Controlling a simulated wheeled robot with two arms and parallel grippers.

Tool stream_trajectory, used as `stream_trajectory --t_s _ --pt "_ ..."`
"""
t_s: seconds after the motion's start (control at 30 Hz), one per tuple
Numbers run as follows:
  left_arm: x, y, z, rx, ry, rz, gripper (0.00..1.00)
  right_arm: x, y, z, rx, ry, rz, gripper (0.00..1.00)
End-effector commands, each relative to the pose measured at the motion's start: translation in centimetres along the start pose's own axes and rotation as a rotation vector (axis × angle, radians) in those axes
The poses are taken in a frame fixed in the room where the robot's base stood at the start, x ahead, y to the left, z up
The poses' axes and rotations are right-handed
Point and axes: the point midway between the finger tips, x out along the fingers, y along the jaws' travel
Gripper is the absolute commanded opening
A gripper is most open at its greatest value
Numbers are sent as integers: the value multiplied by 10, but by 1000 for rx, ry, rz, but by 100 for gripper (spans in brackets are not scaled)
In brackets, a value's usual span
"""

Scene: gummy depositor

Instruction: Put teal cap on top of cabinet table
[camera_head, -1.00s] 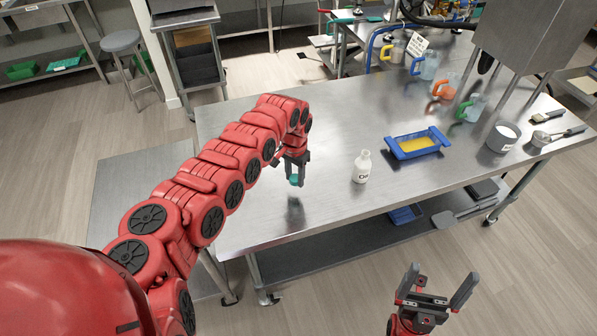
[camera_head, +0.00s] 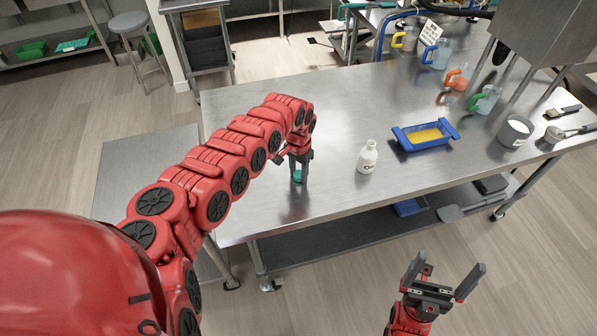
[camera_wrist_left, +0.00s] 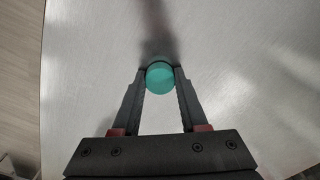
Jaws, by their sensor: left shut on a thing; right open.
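The teal cap (camera_wrist_left: 160,76) is a small round disc between the fingertips of my left gripper (camera_wrist_left: 161,72) in the left wrist view. In the head view the cap (camera_head: 297,176) shows at the tips of my left gripper (camera_head: 298,174), low over the steel cabinet table (camera_head: 330,108). I cannot tell whether the cap touches the tabletop. A white bottle (camera_head: 367,158) with dark lettering stands upright on the table to the right of the cap. My right gripper (camera_head: 441,281) is open and empty in front of the table.
A blue tray (camera_head: 425,137) with yellow contents lies right of the bottle. Jugs with coloured handles (camera_head: 485,99), a grey pot (camera_head: 514,131) and utensils (camera_head: 563,132) stand farther right. The tabletop around and behind the cap is clear.

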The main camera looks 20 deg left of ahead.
Motion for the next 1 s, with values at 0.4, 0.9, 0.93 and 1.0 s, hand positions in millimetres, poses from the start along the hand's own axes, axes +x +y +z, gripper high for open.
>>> stream_trajectory --t_s 0.4,0.9,0.93,1.0 --pt "0 0 0 1 0 1 73 0 0 0 0 0 0 100" --pt "-71 -3 -1 0 7 -5 73 -11 0 2 0 0 0 100" --pt "-77 -2 -2 2 7 -5 73 -13 -1 2 0 0 0 100" --pt "-91 -1 -2 -1 5 -2 73 -18 -1 3 0 0 0 100"
